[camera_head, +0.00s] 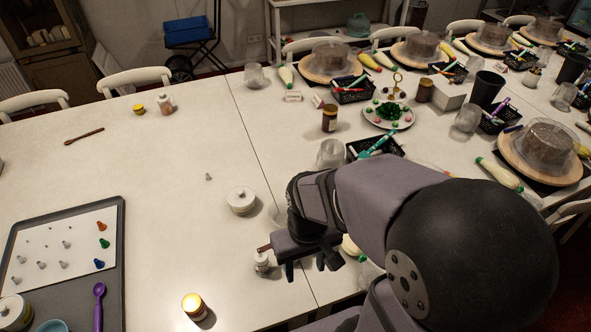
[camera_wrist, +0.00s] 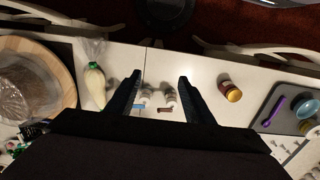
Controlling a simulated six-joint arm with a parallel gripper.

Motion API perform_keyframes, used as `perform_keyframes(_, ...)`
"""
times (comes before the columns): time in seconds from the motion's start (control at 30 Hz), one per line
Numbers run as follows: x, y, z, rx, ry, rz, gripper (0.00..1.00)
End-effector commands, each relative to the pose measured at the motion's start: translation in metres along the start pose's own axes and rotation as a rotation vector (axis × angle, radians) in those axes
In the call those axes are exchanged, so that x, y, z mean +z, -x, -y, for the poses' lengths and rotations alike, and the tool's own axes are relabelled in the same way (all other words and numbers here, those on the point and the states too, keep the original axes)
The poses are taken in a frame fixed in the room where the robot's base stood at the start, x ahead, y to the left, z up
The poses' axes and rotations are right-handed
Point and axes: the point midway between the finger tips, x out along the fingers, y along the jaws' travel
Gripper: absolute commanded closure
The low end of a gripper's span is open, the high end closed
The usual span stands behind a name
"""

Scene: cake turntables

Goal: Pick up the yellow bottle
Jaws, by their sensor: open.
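My gripper (camera_head: 306,268) points down over the table, below centre in the head view, with its fingers apart and nothing between them that I can see held. In the wrist view the gripper (camera_wrist: 159,80) frames two small pale bottles, a left one (camera_wrist: 147,96) by a blue piece and a right one (camera_wrist: 170,97) by a brown piece. One small pale bottle (camera_head: 262,264) shows just left of the fingers in the head view. I cannot tell which bottle is the yellow one. A small yellow-topped jar (camera_head: 138,109) stands far away at the upper left.
An amber jar (camera_head: 194,306) stands left of the gripper; it also shows in the wrist view (camera_wrist: 231,92). A white round pot (camera_head: 241,201) is behind the gripper. A grey tray (camera_head: 118,225) lies at left. A pale piping bag (camera_wrist: 96,85) lies left of the fingers.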

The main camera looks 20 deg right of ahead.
Motion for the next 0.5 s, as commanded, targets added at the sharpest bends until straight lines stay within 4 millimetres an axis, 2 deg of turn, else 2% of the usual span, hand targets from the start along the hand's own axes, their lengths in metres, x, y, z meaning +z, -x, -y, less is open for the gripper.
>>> perform_keyframes(0.17, -0.002, 0.011, 0.000, 0.000, 0.000, -0.005, 0.52)
perform_keyframes(0.4, -0.002, 0.055, 0.000, 0.001, 0.002, -0.010, 0.52)
perform_keyframes(0.43, -0.007, 0.042, -0.003, 0.014, 0.039, -0.011, 0.52)
perform_keyframes(0.5, -0.019, 0.035, -0.009, 0.043, 0.117, -0.026, 0.52)
